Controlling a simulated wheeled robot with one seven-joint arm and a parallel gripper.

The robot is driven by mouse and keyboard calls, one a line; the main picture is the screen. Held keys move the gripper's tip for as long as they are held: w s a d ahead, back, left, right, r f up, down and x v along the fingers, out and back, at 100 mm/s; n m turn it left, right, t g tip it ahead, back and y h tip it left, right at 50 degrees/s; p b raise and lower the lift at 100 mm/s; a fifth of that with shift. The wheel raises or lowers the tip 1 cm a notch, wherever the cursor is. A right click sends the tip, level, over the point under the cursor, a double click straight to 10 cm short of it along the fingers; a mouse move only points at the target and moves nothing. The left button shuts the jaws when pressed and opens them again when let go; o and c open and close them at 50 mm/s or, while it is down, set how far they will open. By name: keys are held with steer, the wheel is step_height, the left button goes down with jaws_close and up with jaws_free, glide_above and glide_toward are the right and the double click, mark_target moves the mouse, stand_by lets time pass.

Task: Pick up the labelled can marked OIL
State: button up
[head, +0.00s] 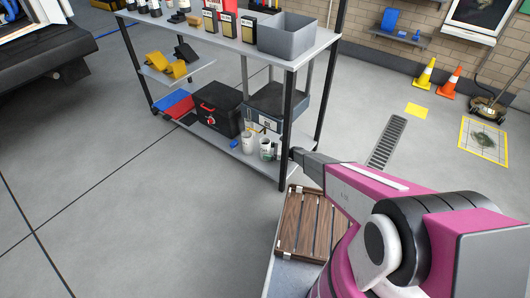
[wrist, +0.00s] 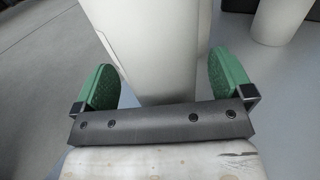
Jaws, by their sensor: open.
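In the wrist view my gripper (wrist: 164,78) is open, with one green-padded finger on each side of a pale can (wrist: 150,50). Gaps show between the pads and the can, and the can's near end is hidden behind the gripper's dark bar. No label text can be read on it, so I cannot tell whether it is the OIL can. In the head view pale cans stand on the rack's bottom shelf, one at the left (head: 247,142) and one at the right (head: 266,149). My gripper cannot be made out there near the rack's front post.
Another pale cylinder (wrist: 280,18) stands at the upper right of the wrist view. On the bottom shelf are a black toolbox (head: 218,108) and a blue-grey case (head: 275,104) behind the cans. The rack's dark post (head: 287,125) stands close to my arm. A wooden crate (head: 308,222) is below.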

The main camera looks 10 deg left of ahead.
steer(key=shift+s+a, duration=0.1)
steer(key=shift+a, duration=0.7)
steer(key=c, duration=1.1)
steer(key=shift+r, duration=0.2)
